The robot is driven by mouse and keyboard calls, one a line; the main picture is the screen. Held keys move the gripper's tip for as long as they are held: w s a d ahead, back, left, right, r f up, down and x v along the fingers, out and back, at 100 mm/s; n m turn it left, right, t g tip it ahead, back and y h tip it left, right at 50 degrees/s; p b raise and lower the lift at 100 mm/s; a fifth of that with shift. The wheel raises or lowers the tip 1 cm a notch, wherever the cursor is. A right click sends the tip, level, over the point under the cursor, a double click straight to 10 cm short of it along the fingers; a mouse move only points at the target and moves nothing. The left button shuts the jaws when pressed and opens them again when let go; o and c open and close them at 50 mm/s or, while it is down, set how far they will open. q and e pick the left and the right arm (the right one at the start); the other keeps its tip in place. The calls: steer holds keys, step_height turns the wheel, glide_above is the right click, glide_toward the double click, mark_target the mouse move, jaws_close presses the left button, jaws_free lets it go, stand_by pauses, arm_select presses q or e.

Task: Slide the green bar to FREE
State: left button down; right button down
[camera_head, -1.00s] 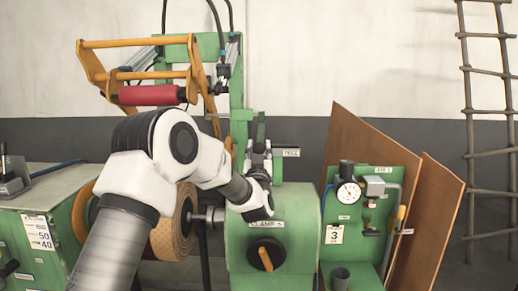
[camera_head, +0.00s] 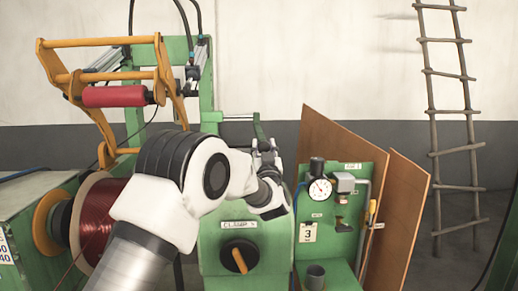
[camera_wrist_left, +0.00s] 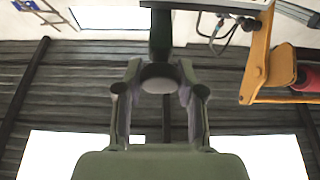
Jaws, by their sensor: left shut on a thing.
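The green bar (camera_head: 259,129) stands upright above the green housing marked CLAMP, to the right of the green upright. My left gripper (camera_head: 264,157) is shut on the lower part of the bar. In the left wrist view my left gripper (camera_wrist_left: 160,95) has its fingers closed around the bar (camera_wrist_left: 160,35), which extends beyond the fingertips. The FREE plate is hidden behind my gripper and arm. My right gripper is not in view.
A black knob with an orange handle (camera_head: 239,258) is on the CLAMP housing (camera_head: 215,235). A gauge panel (camera_head: 372,175) stands at right, with brown boards (camera_head: 402,215) behind. A red roller (camera_head: 115,96) on an orange frame is upper left. A copper spool (camera_head: 93,222) is lower left.

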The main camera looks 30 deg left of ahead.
arm_select(q)
steer(key=c, duration=0.8)
jaws_free()
steer(key=shift+w+d, duration=0.1)
steer(key=shift+o, duration=0.4)
steer(key=shift+w+d+f, duration=0.1)
steer(key=shift+w, duration=0.15)
steer(key=shift+s+d+f, duration=0.15)
steer(key=shift+s, duration=0.25)
steer(key=v, duration=1.1)
